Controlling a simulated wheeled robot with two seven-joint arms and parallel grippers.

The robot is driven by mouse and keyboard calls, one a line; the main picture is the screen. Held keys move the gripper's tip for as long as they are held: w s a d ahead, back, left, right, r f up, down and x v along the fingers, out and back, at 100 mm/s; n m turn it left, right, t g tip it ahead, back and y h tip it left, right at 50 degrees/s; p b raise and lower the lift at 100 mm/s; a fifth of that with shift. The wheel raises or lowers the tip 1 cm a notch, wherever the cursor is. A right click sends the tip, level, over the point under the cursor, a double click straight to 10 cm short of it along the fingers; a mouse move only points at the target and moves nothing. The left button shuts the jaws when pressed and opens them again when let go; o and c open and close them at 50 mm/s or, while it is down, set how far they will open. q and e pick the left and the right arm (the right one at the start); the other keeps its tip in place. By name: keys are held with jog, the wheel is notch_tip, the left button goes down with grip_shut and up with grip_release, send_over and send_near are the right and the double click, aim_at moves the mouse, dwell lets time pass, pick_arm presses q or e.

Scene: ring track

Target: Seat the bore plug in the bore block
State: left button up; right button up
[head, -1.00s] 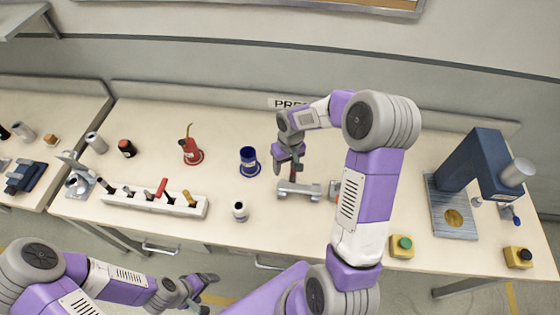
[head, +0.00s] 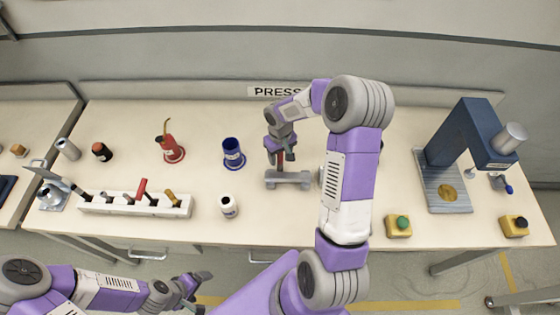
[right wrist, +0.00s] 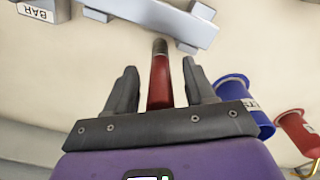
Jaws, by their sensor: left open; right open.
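My right gripper (head: 281,158) is at the rear side of a grey metal fixture (head: 288,181) with thicker ends, which may be the bore block. In the right wrist view, my right gripper (right wrist: 161,82) is open, with a red rod with a dark tip (right wrist: 160,85) between its fingers. Gaps show on both sides of the rod. The rod may be the bore plug. Its dark tip is close to the grey fixture (right wrist: 180,22); I cannot tell whether it sits in a hole. My left gripper (head: 193,287) is open and empty, low in front of the bench.
A white rack (head: 130,205) holds several tools. A blue press (head: 462,150) stands right, with a green button box (head: 398,227) nearby.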

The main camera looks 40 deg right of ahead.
grip_shut()
jog(key=shift+r, duration=0.1)
dwell(0.3)
notch_tip(320, 180, up, 10)
jog(key=shift+f+p, duration=0.1)
jog(key=shift+p, duration=0.65)
jog(key=shift+s, duration=0.1)
